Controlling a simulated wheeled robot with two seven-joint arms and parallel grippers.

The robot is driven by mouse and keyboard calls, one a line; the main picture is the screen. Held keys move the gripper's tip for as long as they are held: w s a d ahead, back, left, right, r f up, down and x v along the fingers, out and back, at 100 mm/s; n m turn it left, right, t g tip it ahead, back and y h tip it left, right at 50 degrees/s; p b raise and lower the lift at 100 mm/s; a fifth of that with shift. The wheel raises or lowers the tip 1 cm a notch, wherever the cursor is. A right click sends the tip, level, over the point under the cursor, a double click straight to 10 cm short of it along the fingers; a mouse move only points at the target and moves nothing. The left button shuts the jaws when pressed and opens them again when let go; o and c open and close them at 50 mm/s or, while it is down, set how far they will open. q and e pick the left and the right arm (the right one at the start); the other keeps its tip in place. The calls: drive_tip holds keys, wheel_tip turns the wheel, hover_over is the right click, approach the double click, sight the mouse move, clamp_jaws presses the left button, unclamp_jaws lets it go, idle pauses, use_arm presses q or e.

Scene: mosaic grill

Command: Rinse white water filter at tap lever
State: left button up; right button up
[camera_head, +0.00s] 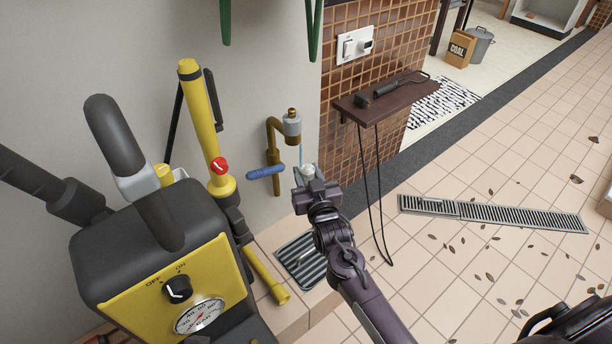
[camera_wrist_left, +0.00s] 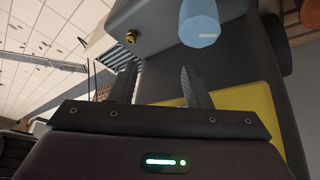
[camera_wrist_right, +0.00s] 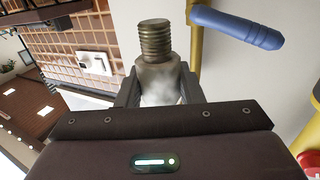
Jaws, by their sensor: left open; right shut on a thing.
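The brass wall tap (camera_head: 280,125) has a blue tap lever (camera_head: 265,172), which also shows in the right wrist view (camera_wrist_right: 237,26). A thin pale-blue stream (camera_head: 300,152) hangs below the tap's outlet. My right gripper (camera_head: 309,184) is shut on the white water filter (camera_head: 308,170), below the outlet. In the right wrist view the filter (camera_wrist_right: 160,95) is a blurred whitish shape between the fingers, mostly hidden. My left gripper (camera_wrist_left: 158,88) is open and empty in the left wrist view, close to dark and yellow surfaces; I cannot see it in the head view.
A black and yellow pressure washer (camera_head: 150,240) fills the left. A floor drain grate (camera_head: 302,262) lies below the tap. A brown wall shelf (camera_head: 388,97) holds a dark tool, with cables hanging down. The tiled floor at right is open, with a long drain (camera_head: 495,213) and scattered leaves.

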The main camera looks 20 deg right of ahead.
drive_tip(key=shift+d, duration=0.45)
drive_tip(key=shift+a, duration=0.1)
drive_tip(key=shift+a+p, duration=0.4)
drive_tip(key=shift+a, duration=0.1)
drive_tip(key=shift+d+p, duration=0.3)
drive_tip(key=shift+d, duration=0.3)
drive_tip(key=shift+a, duration=0.25)
drive_tip(key=shift+a, duration=0.35)
drive_tip(key=shift+d, duration=0.15)
